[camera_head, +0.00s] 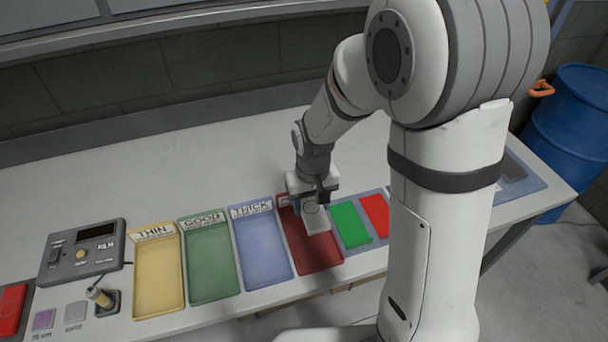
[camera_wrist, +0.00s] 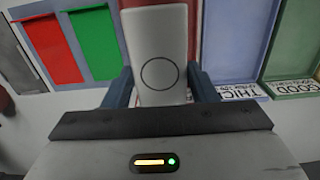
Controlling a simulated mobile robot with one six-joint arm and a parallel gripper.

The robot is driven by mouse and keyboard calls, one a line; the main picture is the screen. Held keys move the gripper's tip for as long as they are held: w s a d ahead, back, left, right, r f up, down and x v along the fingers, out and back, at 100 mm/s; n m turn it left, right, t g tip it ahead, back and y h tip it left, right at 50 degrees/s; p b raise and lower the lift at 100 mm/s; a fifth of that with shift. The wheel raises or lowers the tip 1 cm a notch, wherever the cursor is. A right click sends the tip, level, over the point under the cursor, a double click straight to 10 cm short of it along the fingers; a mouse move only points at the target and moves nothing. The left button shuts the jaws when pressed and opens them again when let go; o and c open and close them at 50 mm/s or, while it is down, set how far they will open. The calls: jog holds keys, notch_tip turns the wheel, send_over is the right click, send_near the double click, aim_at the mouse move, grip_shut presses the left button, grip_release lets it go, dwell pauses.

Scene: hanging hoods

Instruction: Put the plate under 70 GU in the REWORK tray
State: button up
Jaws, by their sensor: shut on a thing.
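My gripper (camera_head: 314,198) is shut on a pale grey-white plate (camera_head: 316,220) with a dark circle on its face. The wrist view shows this plate (camera_wrist: 160,40) between the two blue-grey fingers. The plate is over the red tray (camera_head: 318,258); whether it touches the tray floor I cannot tell. The red tray's label is mostly hidden behind my gripper, so I cannot read it. To its left are the blue THICK tray (camera_head: 262,250), the green GOOD tray (camera_head: 210,262) and the yellow THIN tray (camera_head: 157,272). No REWORK label or 70 GU reading is legible.
A green plate (camera_head: 350,224) and a red plate (camera_head: 375,214) lie on a blue-grey mat right of the red tray. A grey meter (camera_head: 82,252) with a probe (camera_head: 100,297) stands left. Another red plate (camera_head: 12,308) lies far left. The bench behind the trays is clear.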

jog(key=shift+w, duration=0.25)
notch_tip(320, 180, down, 11)
jog(key=b, duration=0.8)
jog(key=shift+s+a+r, duration=0.15)
jog(key=shift+r, duration=0.05)
jog(key=shift+s+f+b, duration=0.1)
jog(key=shift+f+b, duration=0.45)
jog(key=shift+b, duration=0.1)
jog(key=o, duration=1.2)
jog(key=shift+c, duration=0.2)
notch_tip(320, 180, up, 8)
jog(key=shift+f, duration=0.1)
jog(key=shift+d+r, duration=0.2)
jog(key=shift+r, duration=0.05)
jog(key=s+d+r+m+t, duration=0.2)
jog(key=s+d+r+m, duration=0.1)
jog(key=s+d+r, duration=0.7)
jog(key=s+d, duration=0.1)
jog(key=s, duration=0.1)
jog(key=shift+s+d+t, duration=0.2)
jog(key=shift+s+t, duration=0.1)
jog(key=shift+t, duration=0.1)
